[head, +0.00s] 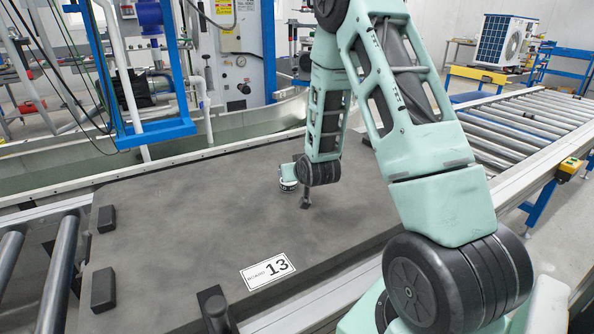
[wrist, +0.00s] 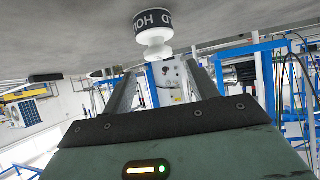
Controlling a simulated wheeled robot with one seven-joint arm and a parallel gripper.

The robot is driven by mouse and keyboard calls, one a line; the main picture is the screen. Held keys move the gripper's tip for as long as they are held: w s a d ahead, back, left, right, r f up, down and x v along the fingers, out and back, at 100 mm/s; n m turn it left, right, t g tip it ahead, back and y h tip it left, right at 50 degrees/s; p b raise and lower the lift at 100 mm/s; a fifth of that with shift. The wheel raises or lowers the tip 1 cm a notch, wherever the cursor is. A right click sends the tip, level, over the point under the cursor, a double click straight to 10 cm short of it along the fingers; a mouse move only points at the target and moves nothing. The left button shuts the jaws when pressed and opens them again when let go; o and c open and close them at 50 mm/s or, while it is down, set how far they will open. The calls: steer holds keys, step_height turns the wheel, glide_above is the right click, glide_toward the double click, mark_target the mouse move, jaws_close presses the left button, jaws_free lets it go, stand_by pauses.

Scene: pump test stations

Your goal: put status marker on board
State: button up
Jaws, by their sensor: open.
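The status marker (wrist: 153,30) is a round white piece with a black band, lettered HOLD, and a narrower white knob. The wrist view shows it upside down, its base against the grey board surface (wrist: 60,35), so it appears to stand upright there. In the head view the marker (head: 288,186) shows as a small white-and-black piece on the dark grey board (head: 190,225), partly hidden by my gripper (head: 297,174). In the wrist view my gripper (wrist: 160,70) is open. The marker lies beyond and between its fingers; contact is not clear.
A white label (head: 267,270) with the number 13 lies near the board's front edge. Dark blocks (head: 104,290) sit on the board's left side. A roller conveyor (head: 535,120) runs to the right. A blue frame (head: 155,130) hangs at the back left. The board's middle is clear.

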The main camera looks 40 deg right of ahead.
steer(key=s+a+r+n+g+y, duration=0.1)
steer(key=s+a+r+n+y, duration=0.1)
steer(key=a, duration=0.8)
steer(key=s+a+r+n+g+y, duration=0.1)
steer(key=a+r+n+y, duration=0.15)
steer(key=a, duration=0.75)
steer(key=s+a+r+n+g, duration=0.1)
steer(key=s+a+n+g, duration=0.1)
steer(key=s+a, duration=0.4)
steer(key=s+a+r+n+g+y, duration=0.1)
steer(key=s+a+g, duration=0.1)
steer(key=s+a, duration=0.4)
steer(key=s+a+r+n+g+y, duration=0.1)
steer(key=s+a+n+g, duration=0.1)
steer(key=s+a, duration=0.4)
steer(key=shift+a+n, duration=0.35)
steer(key=s+a+r+n+g, duration=0.1)
steer(key=s+r+n+g, duration=0.1)
steer(key=s, duration=0.8)
steer(key=shift+a+g+h, duration=0.15)
steer(key=shift+g+h, duration=0.25)
steer(key=shift+h, duration=0.05)
